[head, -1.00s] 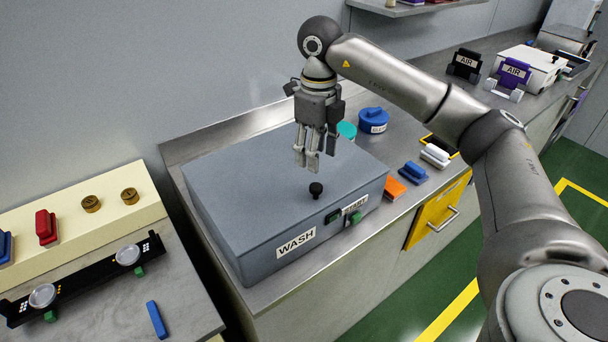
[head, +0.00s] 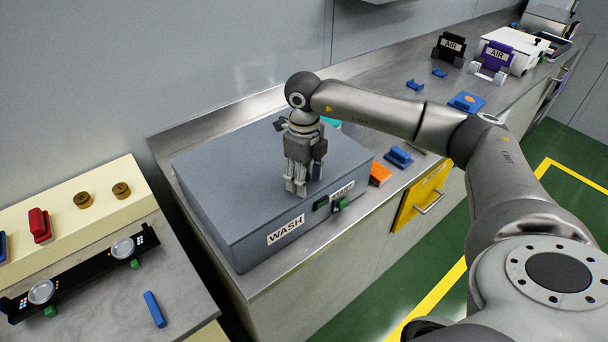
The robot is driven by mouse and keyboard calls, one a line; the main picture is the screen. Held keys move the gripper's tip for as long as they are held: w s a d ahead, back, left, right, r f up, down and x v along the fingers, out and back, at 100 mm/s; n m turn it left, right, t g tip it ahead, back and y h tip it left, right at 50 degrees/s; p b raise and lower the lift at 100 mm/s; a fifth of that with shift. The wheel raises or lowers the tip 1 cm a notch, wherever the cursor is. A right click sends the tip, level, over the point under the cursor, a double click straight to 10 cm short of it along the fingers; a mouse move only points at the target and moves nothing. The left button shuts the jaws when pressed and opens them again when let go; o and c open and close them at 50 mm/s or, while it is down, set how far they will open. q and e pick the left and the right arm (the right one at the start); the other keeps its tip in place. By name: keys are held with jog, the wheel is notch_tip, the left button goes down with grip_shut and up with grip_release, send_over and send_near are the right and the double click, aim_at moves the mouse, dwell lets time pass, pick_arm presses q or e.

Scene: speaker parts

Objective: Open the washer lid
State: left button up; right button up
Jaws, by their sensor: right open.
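The washer (head: 222,205) is a grey box with a WASH label (head: 286,229) on its front, standing on the steel counter. Its flat lid is down and shut. My right gripper (head: 297,189) points down over the front part of the lid, its fingers open around the spot of the black lid knob. The fingers hide the knob, so I cannot tell whether they touch it. A green button (head: 341,204) sits on the front beside a START label, partly blocked from clear reading. My left gripper is not in view.
Right of the washer lie an orange block (head: 379,174) and a blue part (head: 399,156). AIR stands (head: 449,47) are at the back right. At left, a side bench holds a black board (head: 85,272) and a loose blue piece (head: 154,309).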

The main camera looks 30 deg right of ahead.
jog(key=c, duration=0.6)
grip_shut()
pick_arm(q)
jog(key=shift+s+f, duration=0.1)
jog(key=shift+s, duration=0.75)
pick_arm(e)
jog(key=shift+r, duration=0.1)
